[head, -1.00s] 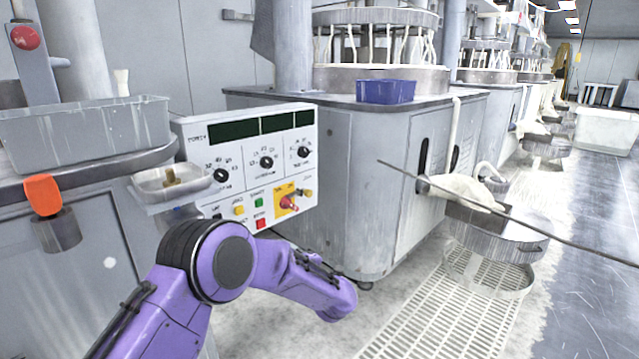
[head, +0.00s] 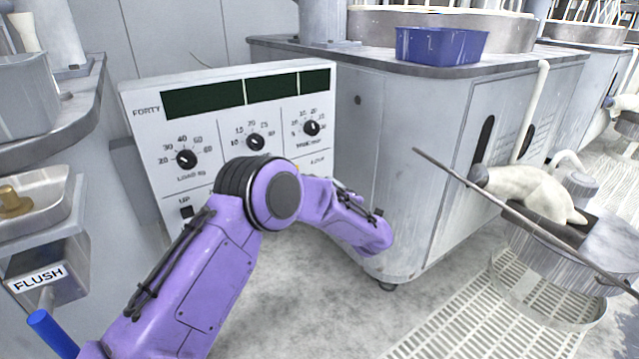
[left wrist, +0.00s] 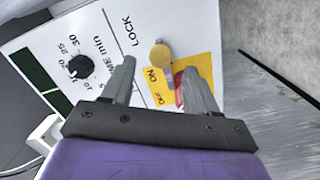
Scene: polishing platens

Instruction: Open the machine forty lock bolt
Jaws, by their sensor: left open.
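The machine forty control panel (head: 230,90), a white box marked FORTY, stands left of centre in the head view. My purple left arm hides its lower part there, and my left gripper does not show in that view. In the left wrist view the brass lock bolt (left wrist: 160,55) sits beside the word LOCK. A yellow ON/OFF plate (left wrist: 155,98) with a red switch (left wrist: 179,88) lies next to it. My left gripper (left wrist: 159,66) is open, its fingertips either side of the bolt in the picture; contact cannot be told. One finger partly covers the red switch. My right gripper is not in view.
A grey machine cabinet (head: 420,130) with a blue bin (head: 440,45) on top stands right of the panel. A long thin rod (head: 520,220) crosses the right side. A FLUSH box (head: 45,275) and a tray (head: 30,205) are at the left.

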